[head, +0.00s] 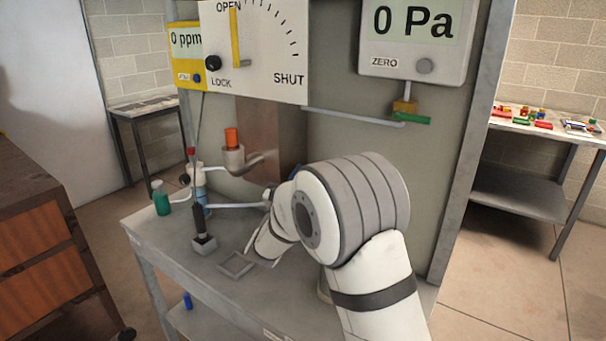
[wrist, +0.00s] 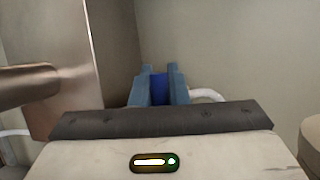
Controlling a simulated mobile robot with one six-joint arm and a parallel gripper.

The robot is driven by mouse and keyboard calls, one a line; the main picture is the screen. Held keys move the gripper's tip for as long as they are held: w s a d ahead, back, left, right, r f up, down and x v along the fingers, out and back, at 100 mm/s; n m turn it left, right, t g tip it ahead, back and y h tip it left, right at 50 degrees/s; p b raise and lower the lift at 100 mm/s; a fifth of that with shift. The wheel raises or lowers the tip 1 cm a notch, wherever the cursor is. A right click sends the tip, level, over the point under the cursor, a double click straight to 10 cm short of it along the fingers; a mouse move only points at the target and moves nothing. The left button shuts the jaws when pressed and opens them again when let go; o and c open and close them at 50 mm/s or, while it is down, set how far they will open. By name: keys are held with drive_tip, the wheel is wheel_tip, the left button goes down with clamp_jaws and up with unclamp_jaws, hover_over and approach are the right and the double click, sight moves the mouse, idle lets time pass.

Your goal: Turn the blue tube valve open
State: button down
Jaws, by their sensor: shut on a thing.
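In the wrist view, my gripper (wrist: 160,72) is shut on a deep blue piece, the blue valve handle (wrist: 158,89), held between its two blue-grey fingers. A white curved tube (wrist: 208,94) shows just to the right of the fingers. Only a small part of the blue handle shows, so I cannot tell which way it is turned. In the head view, my thick white and grey wrist covers the blue valve and most of the gripper, above the grey bench (head: 148,238).
A black lever on a grey block (head: 204,246), a green bottle (head: 160,198) and an orange-capped fitting (head: 232,142) stand left of my arm. A brown metal column (wrist: 112,60) is close on the left. Above are the OPEN/SHUT dial panel (head: 262,62) and a green-handled valve (head: 412,119).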

idle(0.3)
drive_tip(key=c, duration=1.4)
unclamp_jaws()
drive_tip(key=v, duration=0.8)
drive_tip(key=shift+b, duration=0.45)
